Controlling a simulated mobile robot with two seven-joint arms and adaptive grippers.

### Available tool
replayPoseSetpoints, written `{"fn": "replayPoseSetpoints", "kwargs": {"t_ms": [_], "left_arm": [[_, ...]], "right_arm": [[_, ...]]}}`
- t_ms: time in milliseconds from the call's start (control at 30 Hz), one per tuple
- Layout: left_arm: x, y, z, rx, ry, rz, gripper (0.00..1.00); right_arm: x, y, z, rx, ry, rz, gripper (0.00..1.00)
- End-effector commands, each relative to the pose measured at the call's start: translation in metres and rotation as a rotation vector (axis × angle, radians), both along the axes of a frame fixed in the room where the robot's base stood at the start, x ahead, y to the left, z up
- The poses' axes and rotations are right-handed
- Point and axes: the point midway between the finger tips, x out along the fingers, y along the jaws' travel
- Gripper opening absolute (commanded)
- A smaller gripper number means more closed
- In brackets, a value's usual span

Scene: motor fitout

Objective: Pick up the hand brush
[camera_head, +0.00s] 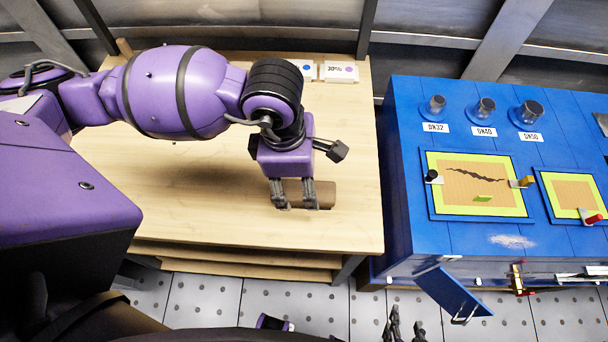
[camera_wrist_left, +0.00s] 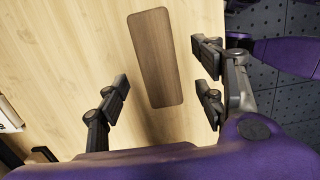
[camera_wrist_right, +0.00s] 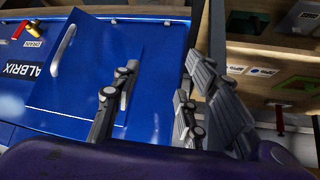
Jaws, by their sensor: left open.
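The hand brush (camera_head: 324,194) appears as a brown wooden block with rounded corners, lying on the light wood table (camera_head: 240,220) near its front right corner. No bristles are visible. In the left wrist view the brush (camera_wrist_left: 153,55) lies lengthwise in the space between the finger pairs, with bare table on both sides. My left gripper (camera_head: 294,203) is open, pointing down over the brush; it also shows in the left wrist view (camera_wrist_left: 163,82). I cannot tell whether the fingers touch it. My right gripper (camera_head: 405,328) is open and empty, low in front of the blue cabinet; its fingers show in the right wrist view (camera_wrist_right: 157,88).
A blue cabinet (camera_head: 408,160) with knobs and framed panels stands right of the table, its front flap (camera_head: 450,290) hanging open. Small label cards (camera_head: 341,72) stand at the table's back. The table left of the brush is clear. Tiled floor lies in front.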

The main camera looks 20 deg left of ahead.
Motion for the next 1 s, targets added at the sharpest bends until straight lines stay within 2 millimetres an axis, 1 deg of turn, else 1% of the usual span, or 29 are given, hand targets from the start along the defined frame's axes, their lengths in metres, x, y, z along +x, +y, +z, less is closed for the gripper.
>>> {"fn": "replayPoseSetpoints", "kwargs": {"t_ms": [100,300,400,600,667,1000], "left_arm": [[0.001,-0.002,-0.015,0.001,0.003,0.001,0.62],[0.003,-0.006,-0.044,0.0,0.003,0.002,0.62],[0.003,-0.007,-0.05,0.0,0.002,0.001,0.62],[0.003,-0.007,-0.05,-0.001,0.002,0.0,0.62],[0.003,-0.007,-0.05,-0.001,0.002,0.001,0.56],[0.003,-0.007,-0.05,-0.001,0.002,0.001,0.11]], "right_arm": [[-0.002,-0.001,0.001,-0.001,0.003,-0.001,0.4],[0.01,0.0,0.009,0.001,-0.023,0.002,0.4],[0.016,0.001,0.013,0.002,-0.036,0.004,0.4],[0.02,0.002,0.015,0.002,-0.044,0.006,0.4],[0.02,0.002,0.014,0.002,-0.043,0.006,0.4],[0.01,0.001,0.009,0.001,-0.023,0.003,0.4]]}}
